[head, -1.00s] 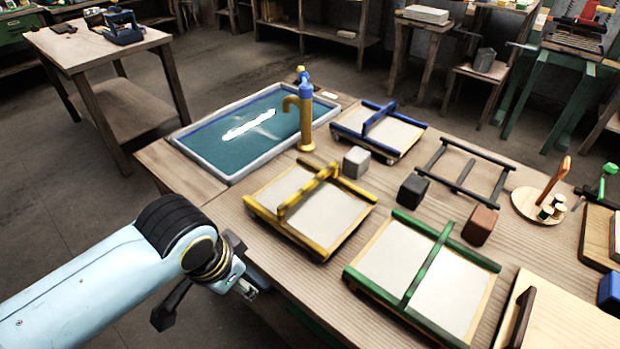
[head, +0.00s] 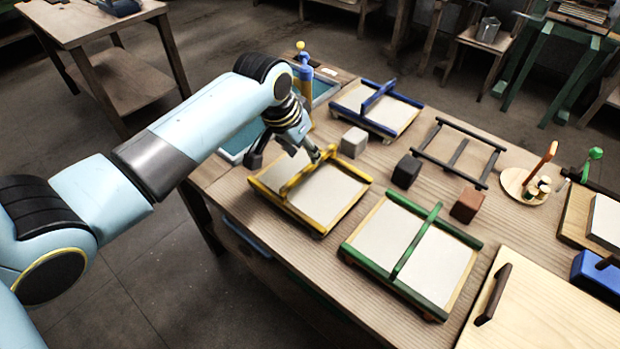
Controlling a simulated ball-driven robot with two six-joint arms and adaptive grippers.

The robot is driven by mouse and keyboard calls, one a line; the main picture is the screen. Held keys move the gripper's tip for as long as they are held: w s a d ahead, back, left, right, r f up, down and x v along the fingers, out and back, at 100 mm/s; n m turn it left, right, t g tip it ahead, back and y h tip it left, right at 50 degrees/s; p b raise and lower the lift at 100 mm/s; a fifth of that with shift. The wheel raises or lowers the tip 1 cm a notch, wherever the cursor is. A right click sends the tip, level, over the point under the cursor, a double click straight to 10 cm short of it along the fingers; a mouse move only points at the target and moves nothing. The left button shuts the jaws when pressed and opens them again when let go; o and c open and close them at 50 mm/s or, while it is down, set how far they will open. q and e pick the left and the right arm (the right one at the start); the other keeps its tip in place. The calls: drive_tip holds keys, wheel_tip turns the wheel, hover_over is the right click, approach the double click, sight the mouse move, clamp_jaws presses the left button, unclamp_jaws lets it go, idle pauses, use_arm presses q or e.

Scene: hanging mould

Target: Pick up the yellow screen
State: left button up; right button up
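The yellow screen (head: 328,196) lies flat on the wooden table, with a pale panel, yellow side rails and a yellow bar across its top. My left gripper (head: 312,152) is over the screen's far end, close to the far end of the bar. It points down towards the bar. I cannot tell whether it touches the bar or how far its fingers are apart. The arm and gripper hide part of the screen's far left edge. My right gripper is not in view.
A green screen (head: 440,262) lies to the right and a blue screen (head: 393,117) behind. Grey (head: 354,141), black (head: 406,171) and brown (head: 467,205) blocks stand near. A water tub (head: 232,155) is partly behind my arm. A dark empty frame (head: 457,152) lies at the right.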

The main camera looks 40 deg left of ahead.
sight(310, 164)
use_arm(q)
drive_tip(key=x, duration=0.6)
drive_tip(key=shift+f, duration=0.45)
clamp_jaws()
